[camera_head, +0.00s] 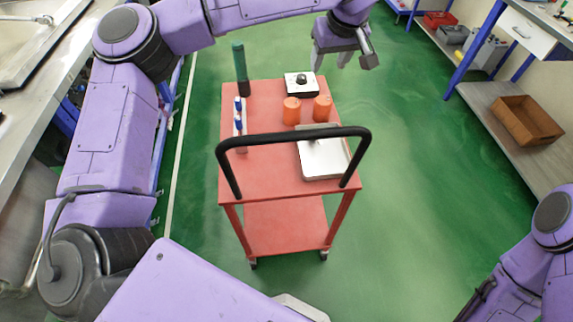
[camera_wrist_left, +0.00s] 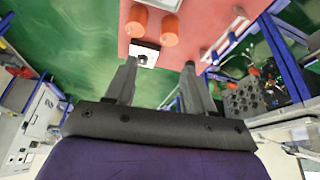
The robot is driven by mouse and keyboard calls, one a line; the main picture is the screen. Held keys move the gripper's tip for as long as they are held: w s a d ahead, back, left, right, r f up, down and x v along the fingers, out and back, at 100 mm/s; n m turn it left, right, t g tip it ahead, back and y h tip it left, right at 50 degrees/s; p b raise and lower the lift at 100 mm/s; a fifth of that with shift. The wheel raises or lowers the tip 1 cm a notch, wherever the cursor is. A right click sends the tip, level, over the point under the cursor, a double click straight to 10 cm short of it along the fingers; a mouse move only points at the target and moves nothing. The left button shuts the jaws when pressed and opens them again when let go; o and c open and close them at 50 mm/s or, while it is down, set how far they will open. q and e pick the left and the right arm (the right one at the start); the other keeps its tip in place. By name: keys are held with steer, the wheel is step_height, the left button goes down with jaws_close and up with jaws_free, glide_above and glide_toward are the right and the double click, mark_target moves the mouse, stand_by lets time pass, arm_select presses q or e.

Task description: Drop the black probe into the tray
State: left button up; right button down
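A shallow silvery-white tray (camera_head: 325,160) lies on the near right of the red cart's top, partly behind the cart's black handle. I cannot clearly make out a black probe; a small dark bit shows at the tray's far edge, partly hidden by the handle. My left gripper (camera_head: 342,56) is open and empty, above and beyond the far right of the cart. In the left wrist view its two fingers (camera_wrist_left: 160,85) stand wide apart with nothing between them. My right gripper is out of view; only part of my right arm shows at the lower right.
The red cart (camera_head: 272,163) also carries a white box with a black knob (camera_head: 300,84), two orange cylinders (camera_head: 292,111), a tall green cylinder (camera_head: 239,62) and blue-and-white items (camera_head: 239,117). Right shelves hold a brown bin (camera_head: 525,120). Green floor is clear right of the cart.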

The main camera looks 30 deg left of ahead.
arm_select(q)
steer(key=v, duration=1)
steer(key=shift+r+b, duration=0.25)
steer(key=shift+b, duration=0.2)
steer(key=shift+d, duration=0.1)
